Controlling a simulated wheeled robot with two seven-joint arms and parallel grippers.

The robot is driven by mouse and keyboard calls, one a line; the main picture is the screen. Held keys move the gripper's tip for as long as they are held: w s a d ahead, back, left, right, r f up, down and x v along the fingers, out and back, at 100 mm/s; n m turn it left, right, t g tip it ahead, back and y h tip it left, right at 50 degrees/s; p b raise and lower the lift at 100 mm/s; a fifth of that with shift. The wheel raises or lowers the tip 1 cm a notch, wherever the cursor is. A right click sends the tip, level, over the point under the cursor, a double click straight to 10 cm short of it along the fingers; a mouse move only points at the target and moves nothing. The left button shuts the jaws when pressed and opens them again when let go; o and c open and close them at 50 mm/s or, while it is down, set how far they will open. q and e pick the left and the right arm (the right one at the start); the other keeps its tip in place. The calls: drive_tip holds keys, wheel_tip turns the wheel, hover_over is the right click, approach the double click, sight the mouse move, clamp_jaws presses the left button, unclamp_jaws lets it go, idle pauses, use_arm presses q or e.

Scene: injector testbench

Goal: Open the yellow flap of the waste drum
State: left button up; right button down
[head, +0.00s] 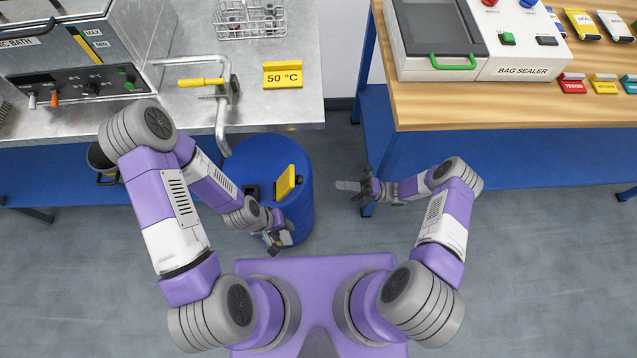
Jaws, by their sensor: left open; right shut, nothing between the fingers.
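The blue waste drum (240,153) stands on the floor in front of the left bench. My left gripper (279,240) is open and empty at the drum's near side, apart from the flap in the picture. My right gripper (352,187) is shut and empty, right of the drum.
A steel bench with a bath, a bent pipe with a yellow lever (201,82) and a yellow 50 °C sign (283,75) stands behind the drum. A wooden bench (480,105) with a bag sealer (520,70) is at the right. Grey floor is free between the benches.

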sight(302, 181)
drive_tip(key=x, duration=1)
drive_tip(key=shift+d+p, duration=0.1)
drive_tip(key=shift+p, duration=0.2)
use_arm(q)
drive_tip(key=shift+r, duration=0.35)
